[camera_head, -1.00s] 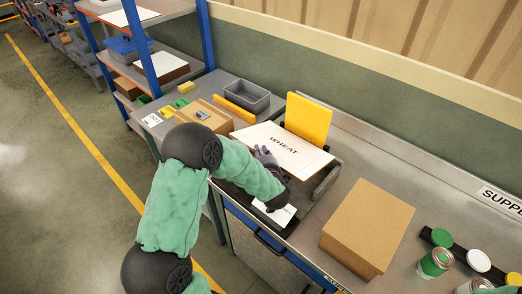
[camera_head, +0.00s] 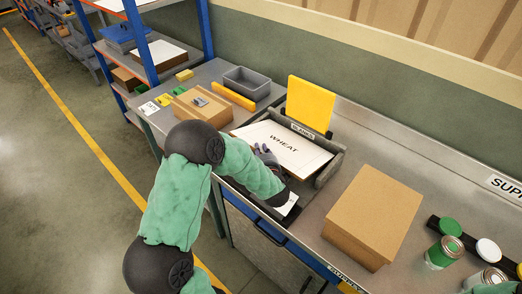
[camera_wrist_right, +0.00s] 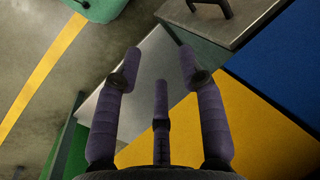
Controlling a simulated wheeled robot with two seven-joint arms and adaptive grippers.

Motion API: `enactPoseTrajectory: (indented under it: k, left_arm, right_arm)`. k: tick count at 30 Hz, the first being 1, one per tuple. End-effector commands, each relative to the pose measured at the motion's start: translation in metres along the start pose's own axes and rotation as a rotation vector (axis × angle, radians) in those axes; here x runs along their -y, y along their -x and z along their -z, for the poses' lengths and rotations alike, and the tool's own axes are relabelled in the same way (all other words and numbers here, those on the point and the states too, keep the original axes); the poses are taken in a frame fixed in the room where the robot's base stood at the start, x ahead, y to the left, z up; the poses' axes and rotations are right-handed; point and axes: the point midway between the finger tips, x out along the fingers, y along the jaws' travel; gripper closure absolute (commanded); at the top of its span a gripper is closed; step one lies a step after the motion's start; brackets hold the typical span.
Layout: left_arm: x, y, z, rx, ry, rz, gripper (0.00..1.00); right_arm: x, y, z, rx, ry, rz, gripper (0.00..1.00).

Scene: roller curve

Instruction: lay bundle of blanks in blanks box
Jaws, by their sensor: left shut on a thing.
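The bundle of blanks (camera_head: 300,155) is a flat white-topped stack with brown edges, marked WHEAT. It lies flat and low within the walls of the dark grey blanks box (camera_head: 329,168), whose BLANKS label shows at the back. Whether it rests on the box floor is hidden. My left gripper (camera_head: 264,157) is shut on the bundle's near left edge; the arm hides the front left of the box. My right gripper (camera_wrist_right: 159,65) shows only in the right wrist view, with its purple fingers spread and nothing between them.
A yellow panel (camera_head: 311,104) stands behind the box. A closed cardboard box (camera_head: 373,215) stands to its right, with paint cans (camera_head: 444,252) farther right. On the left bench are a grey bin (camera_head: 246,83) and a cardboard carton (camera_head: 200,106). Bare bench lies behind the cardboard box.

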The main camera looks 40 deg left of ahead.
Motion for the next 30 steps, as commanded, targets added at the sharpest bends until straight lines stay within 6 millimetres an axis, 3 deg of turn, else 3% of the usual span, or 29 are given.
enactPoseTrajectory:
  k: [9,20,21,24,30]
  left_arm:
    - [0.019,-0.005,-0.005,-0.001,0.001,-0.002,1.00]
    - [0.021,-0.005,-0.006,-0.001,0.001,-0.002,1.00]
    - [0.021,-0.005,-0.006,-0.001,0.001,-0.002,0.78]
    - [0.021,-0.005,-0.006,-0.001,0.001,-0.002,0.54]
    - [0.021,-0.005,-0.006,-0.001,0.001,-0.001,0.54]
  right_arm:
    - [-0.007,-0.020,0.001,0.000,0.000,0.000,0.60]
    - [-0.008,-0.022,0.001,0.000,0.000,0.000,0.60]
    - [-0.008,-0.022,0.001,0.000,0.000,0.000,0.60]
    - [-0.008,-0.022,0.001,0.000,0.000,0.000,0.60]
    - [-0.008,-0.022,0.001,0.000,0.000,0.000,0.60]
